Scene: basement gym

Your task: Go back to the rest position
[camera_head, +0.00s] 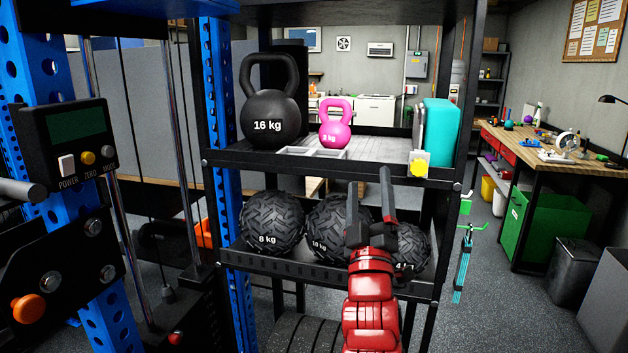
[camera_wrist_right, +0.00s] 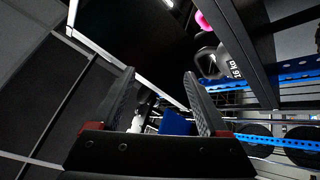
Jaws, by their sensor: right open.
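My right gripper (camera_head: 369,208) is in front of the black shelf rack, its red arm coming up from the bottom of the head view. Its two dark fingers stand apart with nothing seen between them. In the head view it overlaps the lower shelf with the textured balls. In the right wrist view the open fingers (camera_wrist_right: 165,103) frame a gap, with blue and dark shapes behind it. My left gripper does not show in either view.
The rack's upper shelf (camera_head: 300,165) bears a black 16 kg kettlebell (camera_head: 270,110), a pink kettlebell (camera_head: 335,125) and a teal block (camera_head: 438,130). Textured balls (camera_head: 270,222) sit below. A blue-framed machine (camera_head: 60,130) stands left.

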